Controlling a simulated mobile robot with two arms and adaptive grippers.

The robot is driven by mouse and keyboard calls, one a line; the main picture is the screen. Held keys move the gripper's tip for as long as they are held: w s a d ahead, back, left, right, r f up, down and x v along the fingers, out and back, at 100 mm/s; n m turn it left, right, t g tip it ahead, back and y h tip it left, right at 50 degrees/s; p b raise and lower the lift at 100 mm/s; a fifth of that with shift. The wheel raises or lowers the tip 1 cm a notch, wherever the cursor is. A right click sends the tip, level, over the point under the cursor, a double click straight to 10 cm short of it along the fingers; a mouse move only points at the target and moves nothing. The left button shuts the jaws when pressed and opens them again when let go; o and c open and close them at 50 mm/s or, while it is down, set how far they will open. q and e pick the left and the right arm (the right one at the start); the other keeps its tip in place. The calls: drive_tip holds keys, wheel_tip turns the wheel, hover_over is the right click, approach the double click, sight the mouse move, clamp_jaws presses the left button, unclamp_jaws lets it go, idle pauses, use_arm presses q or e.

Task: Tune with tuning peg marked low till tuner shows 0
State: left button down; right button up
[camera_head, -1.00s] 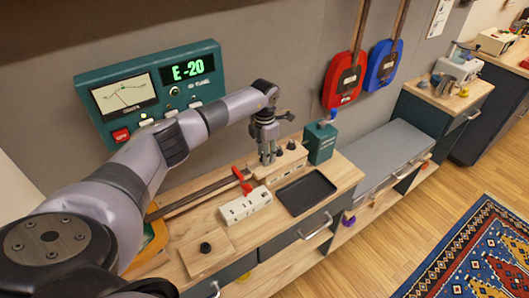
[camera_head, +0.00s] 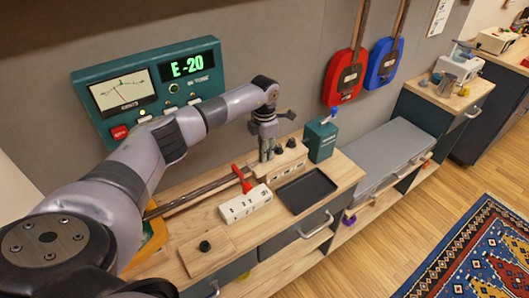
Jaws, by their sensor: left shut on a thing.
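The teal tuner (camera_head: 150,85) hangs on the wall at the upper left. Its green display (camera_head: 187,67) reads "E -20", and its dial needle shows on a pale face. My left gripper (camera_head: 267,157) points down at the wooden peg block (camera_head: 288,160) on the bench and is shut on a peg there, which its fingers mostly hide. Another dark peg (camera_head: 291,143) stands free on the block, to the right of the gripper. I cannot read any marking on the pegs. My right gripper is not in view.
A red clamp-like piece (camera_head: 243,178), a white switch strip (camera_head: 245,204) and a black tray (camera_head: 306,191) lie near the block. A teal box (camera_head: 320,140) stands to its right. Red (camera_head: 344,77) and blue (camera_head: 384,64) instruments hang on the wall.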

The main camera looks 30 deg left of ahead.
use_arm(q)
drive_tip(key=m+b, duration=0.2)
drive_tip(key=m, duration=0.1)
drive_tip(key=shift+f+b, duration=0.15)
drive_tip(key=shift+b, duration=0.2)
drive_tip(key=shift+m+b, duration=1.1)
drive_tip(key=shift+m, duration=0.7)
drive_tip(key=shift+r, duration=0.2)
drive_tip(key=c, duration=1.4)
unclamp_jaws()
drive_tip(key=shift+c, duration=0.2)
drive_tip(key=shift+r, duration=0.1)
wheel_tip(320, 180, up, 12)
